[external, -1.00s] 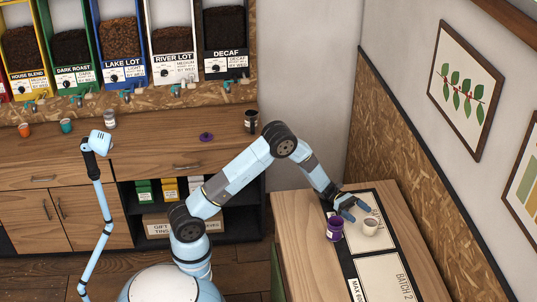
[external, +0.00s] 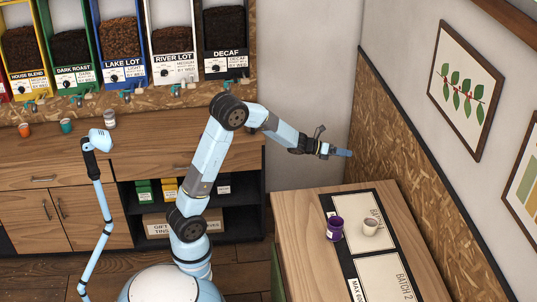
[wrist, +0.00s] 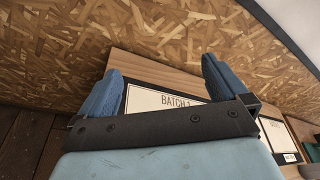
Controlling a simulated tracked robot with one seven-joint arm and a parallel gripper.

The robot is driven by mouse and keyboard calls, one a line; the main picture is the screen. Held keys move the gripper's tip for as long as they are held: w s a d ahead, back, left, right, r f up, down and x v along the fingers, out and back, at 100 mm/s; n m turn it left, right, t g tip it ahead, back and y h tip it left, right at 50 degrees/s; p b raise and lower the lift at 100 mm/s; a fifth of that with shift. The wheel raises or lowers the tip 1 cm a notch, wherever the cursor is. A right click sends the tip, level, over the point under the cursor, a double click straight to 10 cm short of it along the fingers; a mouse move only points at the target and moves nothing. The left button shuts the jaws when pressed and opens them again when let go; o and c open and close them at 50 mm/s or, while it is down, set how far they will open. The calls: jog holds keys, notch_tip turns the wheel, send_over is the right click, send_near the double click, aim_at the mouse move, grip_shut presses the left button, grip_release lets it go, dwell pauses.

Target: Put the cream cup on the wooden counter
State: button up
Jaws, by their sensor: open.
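The cream cup (external: 370,227) stands upright on the first marked panel of the side table, in the external view. My gripper (external: 337,149) is up in the air above and beyond the far end of that table, open, empty and clear of the cup. Its two blue fingers also show spread apart in the wrist view (wrist: 161,66), with nothing between them. The cup does not show clearly in the wrist view. The wooden counter (external: 150,140) runs along the back wall at the left; my arm hides part of its right end.
A purple container (external: 334,230) stands just left of the cream cup. The side table (external: 300,240) carries a mat with batch panels. The counter's middle looks clear.

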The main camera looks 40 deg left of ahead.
jog(key=s+a+r+n+t+y, duration=0.2)
jog(key=a+r+n+y, duration=0.3)
jog(key=a, duration=0.3)
jog(key=s+a+r+n+t+y, duration=0.2)
jog(key=a+r+n, duration=0.2)
jog(key=a+n, duration=0.4)
jog(key=s+a+r+n+g+y, duration=0.1)
jog(key=s+a+r+n+y, duration=0.25)
jog(key=s+a+n, duration=0.65)
jog(key=s+a+f+n+g, duration=0.1)
jog(key=s+a+n+g, duration=0.1)
jog(key=s+n, duration=0.3)
jog(key=s+a+f+n+g+y, duration=0.1)
jog(key=s+n, duration=0.4)
jog(key=s, duration=0.8)
jog(key=s+a+f+n+g+y, duration=0.1)
jog(key=s+a+f+n+g, duration=0.2)
jog(key=s+n, duration=0.3)
jog(key=s+a, duration=0.1)
jog(key=s, duration=0.2)
jog(key=shift+s+a, duration=0.2)
jog(key=shift+s, duration=0.2)
